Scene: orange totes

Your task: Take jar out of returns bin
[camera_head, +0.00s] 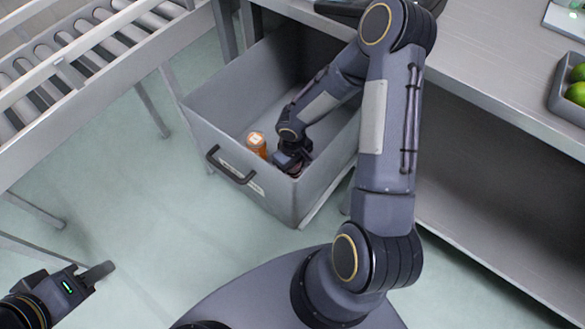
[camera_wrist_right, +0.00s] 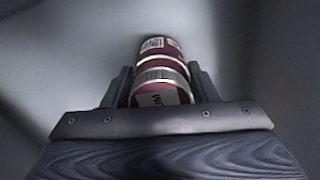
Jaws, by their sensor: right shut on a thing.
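The returns bin (camera_head: 215,107) is a grey open box with a dark handle and a pale label on its front wall. My right gripper (camera_head: 299,165) reaches down inside it near the front corner. In the right wrist view the gripper (camera_wrist_right: 160,88) is shut on a dark red cylinder (camera_wrist_right: 160,64) with silver bands and a printed label; I cannot tell whether this is the jar. In the head view the arm mostly hides it. An orange container with a pale top (camera_head: 257,144) stands in the bin, left of the right gripper. My left gripper (camera_head: 99,273) is outside the bin, its opening unclear.
A roller conveyor (camera_head: 75,57) runs along the upper left. A grey counter (camera_head: 490,70) with a shelf below lies to the right, holding a grey tray (camera_head: 562,104) of green fruit.

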